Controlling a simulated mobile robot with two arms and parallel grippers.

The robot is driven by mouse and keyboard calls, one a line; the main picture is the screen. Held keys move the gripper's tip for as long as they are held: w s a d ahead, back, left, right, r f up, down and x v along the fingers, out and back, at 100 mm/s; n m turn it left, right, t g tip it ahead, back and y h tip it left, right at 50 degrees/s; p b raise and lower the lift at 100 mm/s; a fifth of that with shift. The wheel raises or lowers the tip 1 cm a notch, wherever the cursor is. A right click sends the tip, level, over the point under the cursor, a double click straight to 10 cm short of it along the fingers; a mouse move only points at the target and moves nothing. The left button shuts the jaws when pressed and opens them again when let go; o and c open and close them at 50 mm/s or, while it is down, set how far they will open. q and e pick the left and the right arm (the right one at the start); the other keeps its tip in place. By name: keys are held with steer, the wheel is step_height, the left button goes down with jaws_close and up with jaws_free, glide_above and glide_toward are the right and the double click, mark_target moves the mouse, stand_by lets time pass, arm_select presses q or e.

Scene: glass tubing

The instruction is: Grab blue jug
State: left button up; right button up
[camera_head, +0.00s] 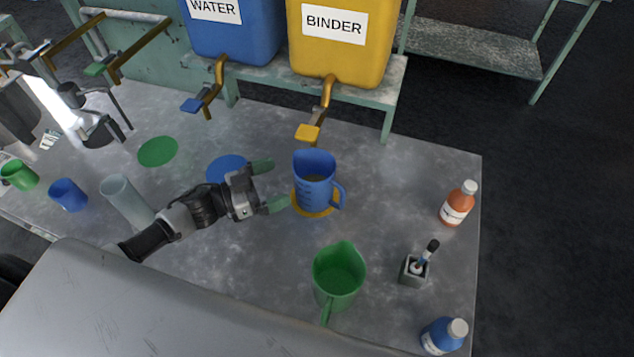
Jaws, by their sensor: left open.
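The blue jug (315,186) stands upright on a yellow round mark (300,203) on the grey table, below the yellow tank's tap. It holds a dark content that I cannot make out, and its handle points right. My left gripper (268,186) reaches in from the left, with its two green-tipped fingers spread and nothing between them. The fingers face the jug from its left side, a short gap away. My right gripper is not in view.
A green jug (338,275) stands in front. An orange bottle (458,204), a small holder (414,270) and a blue bottle (443,336) are at right. Blue (236,30) and yellow (340,40) tanks stand behind. A grey cylinder (124,198) and small cups are at left.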

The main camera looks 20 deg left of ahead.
mark_target(299, 172)
arm_select(q)
steer(key=p+x, duration=0.2)
steer(key=x, duration=0.4)
steer(key=shift+w+d+r, duration=0.1)
steer(key=shift+w, duration=0.05)
steer(key=c, duration=0.8)
steer(key=shift+c, duration=0.5)
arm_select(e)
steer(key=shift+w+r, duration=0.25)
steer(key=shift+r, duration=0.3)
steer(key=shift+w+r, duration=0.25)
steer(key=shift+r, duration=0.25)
arm_select(q)
steer(key=shift+r, duration=0.15)
